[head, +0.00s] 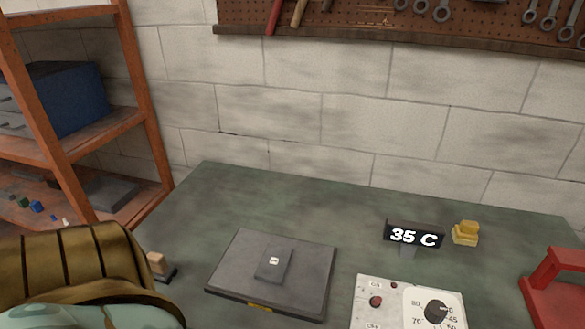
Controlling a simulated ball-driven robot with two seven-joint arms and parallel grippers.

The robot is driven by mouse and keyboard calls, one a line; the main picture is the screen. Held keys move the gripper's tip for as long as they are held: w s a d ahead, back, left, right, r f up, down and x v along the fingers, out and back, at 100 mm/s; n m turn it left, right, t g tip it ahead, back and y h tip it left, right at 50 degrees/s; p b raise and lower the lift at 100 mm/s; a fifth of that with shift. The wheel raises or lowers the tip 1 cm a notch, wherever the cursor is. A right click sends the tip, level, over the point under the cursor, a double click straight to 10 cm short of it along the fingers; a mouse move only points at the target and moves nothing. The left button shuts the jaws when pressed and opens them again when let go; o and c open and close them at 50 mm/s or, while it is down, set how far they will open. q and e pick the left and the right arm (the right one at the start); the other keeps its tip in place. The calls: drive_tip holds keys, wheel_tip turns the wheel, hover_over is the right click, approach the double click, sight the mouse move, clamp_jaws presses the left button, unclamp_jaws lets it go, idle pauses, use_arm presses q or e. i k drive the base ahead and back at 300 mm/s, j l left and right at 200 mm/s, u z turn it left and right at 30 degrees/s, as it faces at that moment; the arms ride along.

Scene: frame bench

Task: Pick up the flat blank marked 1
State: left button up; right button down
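A small flat dark grey blank (269,269) with a white label lies on a wide dark grey plate (230,273) on the bench. The mark on the label is too small to read for sure. The plate has a small yellow tag on its front edge. Neither of my grippers shows in the head view.
A white control panel (388,315) with a dial is at the front, right of the plate. Behind it stand a "35 C" display (413,236) and a yellow block (466,233). A red frame (560,290) is at right. The green bench (300,203) is clear behind the plate.

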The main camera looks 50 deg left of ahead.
sight(272, 268)
drive_tip(key=k+j+z, duration=0.55)
drive_tip(key=k, duration=0.5)
drive_tip(key=i+j, duration=0.1)
drive_tip(key=j, duration=0.5)
drive_tip(key=i, duration=0.05)
